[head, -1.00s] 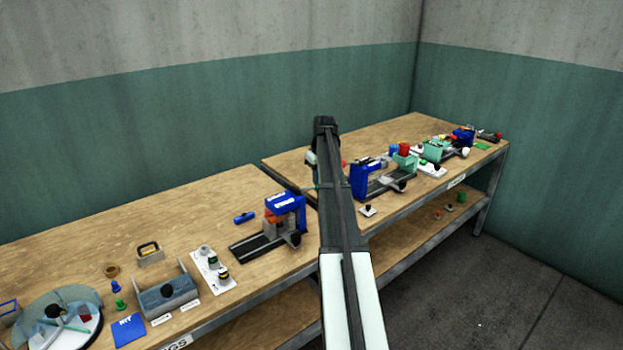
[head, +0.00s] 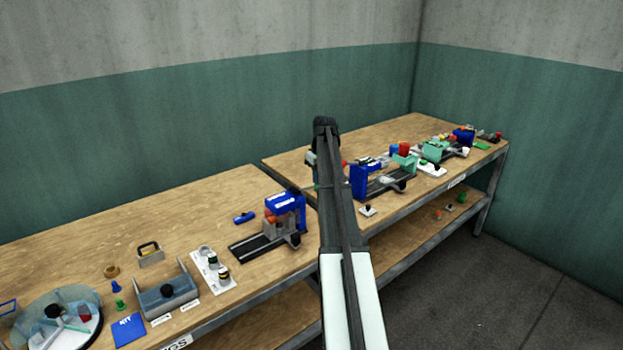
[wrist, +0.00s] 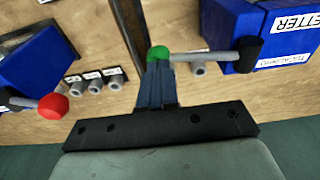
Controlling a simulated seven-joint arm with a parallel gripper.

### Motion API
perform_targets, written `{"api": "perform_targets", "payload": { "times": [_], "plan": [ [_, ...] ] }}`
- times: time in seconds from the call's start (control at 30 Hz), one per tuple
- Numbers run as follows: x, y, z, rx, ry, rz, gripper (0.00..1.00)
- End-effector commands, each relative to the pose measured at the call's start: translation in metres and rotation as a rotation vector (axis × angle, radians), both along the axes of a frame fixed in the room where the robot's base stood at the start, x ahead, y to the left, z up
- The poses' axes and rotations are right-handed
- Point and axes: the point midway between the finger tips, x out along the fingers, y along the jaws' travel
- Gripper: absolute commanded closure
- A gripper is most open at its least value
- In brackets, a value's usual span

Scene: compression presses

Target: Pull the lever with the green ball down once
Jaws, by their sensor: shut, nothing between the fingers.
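The green ball (wrist: 158,54) is the tip of a grey lever rod (wrist: 205,56) in the wrist view. The rod runs right to a black pivot (wrist: 249,54) on a blue press (wrist: 290,38). My gripper (wrist: 156,68) is shut and empty, with its fingertips right at the green ball. They overlap the ball's lower edge in the picture; I cannot tell whether they touch it. In the head view, this press (head: 287,203) stands left of my arm. The green ball cannot be made out clearly there, and my gripper is hidden by my arm.
A red ball (wrist: 53,106) on another lever is at the left in the wrist view, beside a second blue press (wrist: 35,60). Several small grey cylinders stand between the presses. A gap separates the left bench (head: 150,215) from the right bench (head: 285,160).

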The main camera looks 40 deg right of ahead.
Motion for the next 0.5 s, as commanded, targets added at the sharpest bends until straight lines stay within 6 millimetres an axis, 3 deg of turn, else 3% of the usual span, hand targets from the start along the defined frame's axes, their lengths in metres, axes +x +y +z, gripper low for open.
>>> {"api": "perform_targets", "payload": {
  "times": [0.5],
  "plan": [
    [0.000,0.000,0.030,0.000,-0.001,0.000,1.00]
  ]
}}
